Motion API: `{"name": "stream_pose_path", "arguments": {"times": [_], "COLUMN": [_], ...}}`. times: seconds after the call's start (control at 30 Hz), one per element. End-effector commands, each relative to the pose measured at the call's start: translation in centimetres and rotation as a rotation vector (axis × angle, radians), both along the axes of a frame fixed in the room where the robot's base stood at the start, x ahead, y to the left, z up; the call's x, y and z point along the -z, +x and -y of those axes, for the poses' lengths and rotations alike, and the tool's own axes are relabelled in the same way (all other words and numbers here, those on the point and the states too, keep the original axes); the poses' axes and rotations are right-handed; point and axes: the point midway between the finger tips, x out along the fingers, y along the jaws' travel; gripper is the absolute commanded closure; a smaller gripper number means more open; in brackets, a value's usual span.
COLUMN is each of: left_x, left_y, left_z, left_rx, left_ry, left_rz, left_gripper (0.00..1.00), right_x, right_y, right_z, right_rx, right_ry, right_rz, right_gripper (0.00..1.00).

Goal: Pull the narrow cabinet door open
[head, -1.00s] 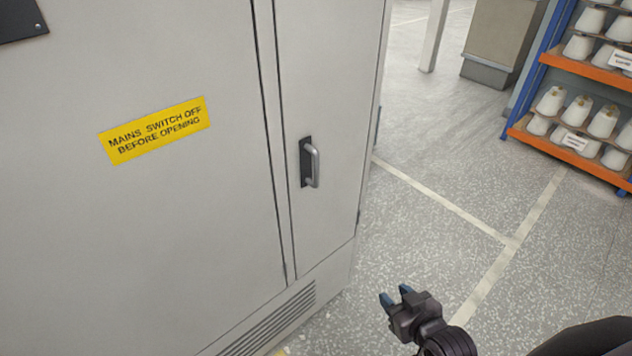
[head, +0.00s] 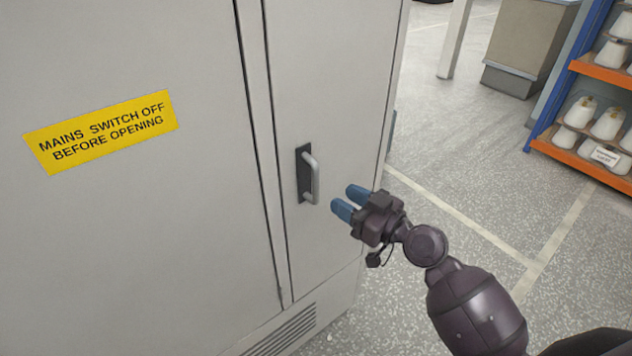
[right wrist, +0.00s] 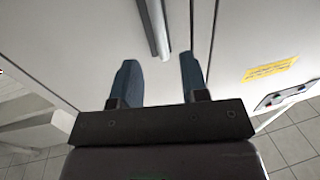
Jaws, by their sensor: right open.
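The narrow cabinet door (head: 338,110) is a tall light grey panel at the right of the cabinet front, and it looks shut. Its handle (head: 314,180) is a silver bar on a dark backplate. My right gripper (head: 349,200) is open and empty, just right of and a little below the handle in the head view, with blue fingertips pointing toward the door. In the right wrist view the handle (right wrist: 155,28) lies ahead, between the lines of the two fingers (right wrist: 160,80) but beyond their tips. No contact shows. My left gripper is not in view.
The wide cabinet door (head: 130,230) at left bears a yellow warning label (head: 100,130). A vent grille (head: 282,335) is low on the cabinet. A shelf rack (head: 580,165) with white bobbins stands at far right. The floor (head: 450,180) between is clear.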

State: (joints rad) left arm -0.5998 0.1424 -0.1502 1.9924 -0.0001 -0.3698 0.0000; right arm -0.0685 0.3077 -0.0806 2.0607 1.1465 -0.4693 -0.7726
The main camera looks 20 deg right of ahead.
Motion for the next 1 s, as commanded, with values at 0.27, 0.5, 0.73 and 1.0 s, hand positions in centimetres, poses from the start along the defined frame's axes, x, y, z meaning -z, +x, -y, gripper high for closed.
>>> {"name": "stream_pose_path", "arguments": {"times": [0.27, 0.5, 0.73, 1.0], "left_x": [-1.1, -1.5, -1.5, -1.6], "left_y": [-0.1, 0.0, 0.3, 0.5], "left_z": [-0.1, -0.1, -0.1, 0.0], "left_rx": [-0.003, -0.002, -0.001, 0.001], "left_ry": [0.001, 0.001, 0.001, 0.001], "left_rz": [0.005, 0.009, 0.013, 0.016], "left_gripper": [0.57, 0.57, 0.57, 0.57], "right_x": [-0.2, 0.0, 0.0, 0.0], "right_y": [4.2, 6.5, 7.1, 7.1], "right_z": [-2.6, -3.9, -4.3, -4.3], "right_rx": [0.001, 0.001, 0.001, 0.001], "right_ry": [0.003, 0.001, -0.001, -0.001], "right_rz": [0.001, -0.001, -0.001, -0.002], "right_gripper": [0.59, 0.59, 0.59, 0.7]}}
